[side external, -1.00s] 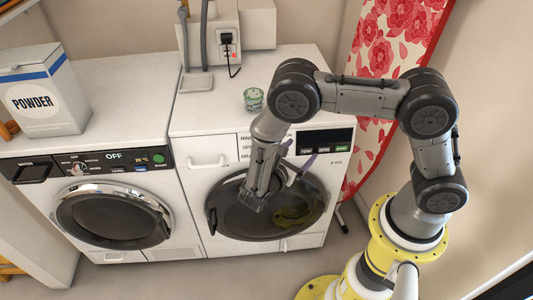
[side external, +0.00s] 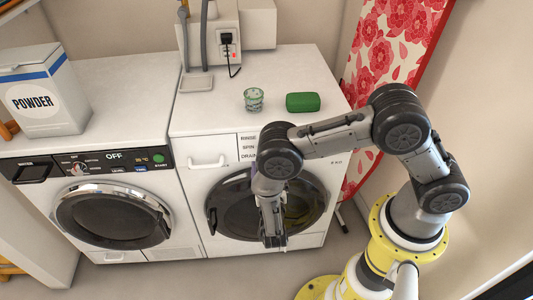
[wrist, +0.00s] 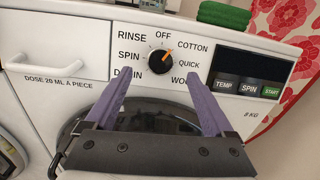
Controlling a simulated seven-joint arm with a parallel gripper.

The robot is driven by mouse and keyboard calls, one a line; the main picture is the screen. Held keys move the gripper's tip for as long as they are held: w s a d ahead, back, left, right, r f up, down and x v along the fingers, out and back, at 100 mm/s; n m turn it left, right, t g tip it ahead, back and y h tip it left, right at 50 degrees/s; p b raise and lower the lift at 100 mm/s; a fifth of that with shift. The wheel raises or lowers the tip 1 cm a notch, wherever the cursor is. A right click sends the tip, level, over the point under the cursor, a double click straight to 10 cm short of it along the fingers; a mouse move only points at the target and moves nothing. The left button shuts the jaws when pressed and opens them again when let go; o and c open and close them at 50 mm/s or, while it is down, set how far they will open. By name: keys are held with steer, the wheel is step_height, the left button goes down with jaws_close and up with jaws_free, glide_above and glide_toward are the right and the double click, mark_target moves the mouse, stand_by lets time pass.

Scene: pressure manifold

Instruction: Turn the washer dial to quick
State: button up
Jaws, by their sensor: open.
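In the wrist view, the washer dial (wrist: 160,62) is a round black knob on the white panel. Its orange pointer aims up and right, towards the COTTON label (wrist: 192,46). The QUICK label (wrist: 189,64) is right of the dial. My gripper (wrist: 159,77) is open, with its two purple fingers spread below and to either side of the dial. Nothing is between the fingers, and they appear apart from the knob. The fingers partly cover the DRAIN and lower right labels. In the side view, my arm hides the dial and most of the gripper at the right washer (side external: 187,183).
A green block (side external: 303,102) and a small glass (side external: 254,99) stand on the right washer. A dark display (wrist: 252,66) with buttons is right of the dial. A second machine (side external: 95,180) with a powder box (side external: 43,95) is at the left.

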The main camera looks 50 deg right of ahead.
steer(key=x, duration=0.6)
steer(key=c, duration=1.4)
